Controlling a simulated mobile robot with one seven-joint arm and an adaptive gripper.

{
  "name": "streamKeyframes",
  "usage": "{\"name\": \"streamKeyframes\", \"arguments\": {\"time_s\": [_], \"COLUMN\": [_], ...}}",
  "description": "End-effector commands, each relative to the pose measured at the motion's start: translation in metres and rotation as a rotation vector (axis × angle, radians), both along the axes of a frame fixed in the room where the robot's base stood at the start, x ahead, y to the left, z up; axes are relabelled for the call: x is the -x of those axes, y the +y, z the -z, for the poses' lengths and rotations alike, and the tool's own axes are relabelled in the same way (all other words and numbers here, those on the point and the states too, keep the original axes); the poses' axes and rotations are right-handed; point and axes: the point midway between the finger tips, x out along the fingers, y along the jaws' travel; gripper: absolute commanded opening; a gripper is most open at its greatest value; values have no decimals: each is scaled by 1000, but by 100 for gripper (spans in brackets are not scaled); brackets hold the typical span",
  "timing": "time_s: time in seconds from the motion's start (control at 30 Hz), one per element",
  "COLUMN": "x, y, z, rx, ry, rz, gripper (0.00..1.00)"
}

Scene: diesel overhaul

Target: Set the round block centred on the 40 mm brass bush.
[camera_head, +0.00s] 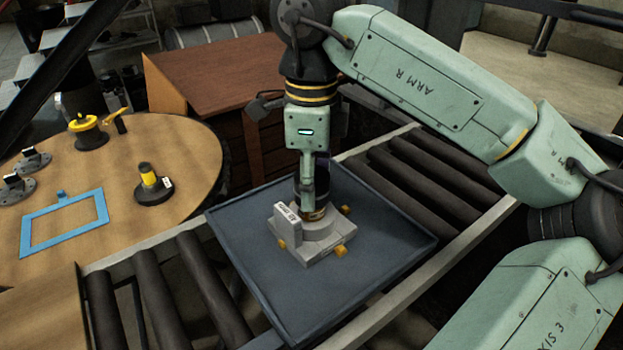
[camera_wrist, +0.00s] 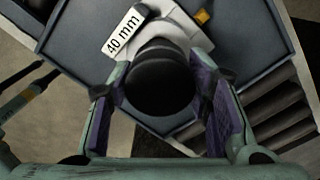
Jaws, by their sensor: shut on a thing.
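My gripper (camera_head: 312,178) is shut on the round block, a black cylinder (camera_wrist: 160,80) held upright between its purple-padded fingers. In the head view the block (camera_head: 322,187) is partly hidden behind a finger. It stands over a light grey fixture (camera_head: 322,250) that carries a white label; in the wrist view the label (camera_wrist: 124,34) reads 40 mm. A thin brass-coloured rim, apparently the bush (camera_head: 315,215), shows directly under the block. The block hides most of it, so I cannot tell whether they touch or are exactly centred.
The fixture sits in a dark tray (camera_head: 265,290) on a roller conveyor (camera_head: 210,285). Orange-yellow knobs stick out from the fixture's sides. A round wooden table (camera_head: 150,230) at left holds a blue frame (camera_head: 62,222), a black-and-yellow part (camera_head: 150,183) and other hardware. The tray around the fixture is clear.

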Motion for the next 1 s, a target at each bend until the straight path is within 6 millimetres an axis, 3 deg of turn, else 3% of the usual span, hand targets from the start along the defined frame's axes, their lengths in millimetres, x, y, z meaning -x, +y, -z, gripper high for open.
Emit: {"name": "streamKeyframes", "arguments": {"time_s": [0.4, 0.43, 0.77, 1.0], "x": [0, 0, 0, 0], "y": [0, 0, 0, 0], "z": [1, 1, 2, 3], "rx": [-1, -1, 0, 1], "ry": [-2, -1, 0, 1], "rz": [0, 0, 0, 0], "gripper": [18, 48, 69, 71]}}
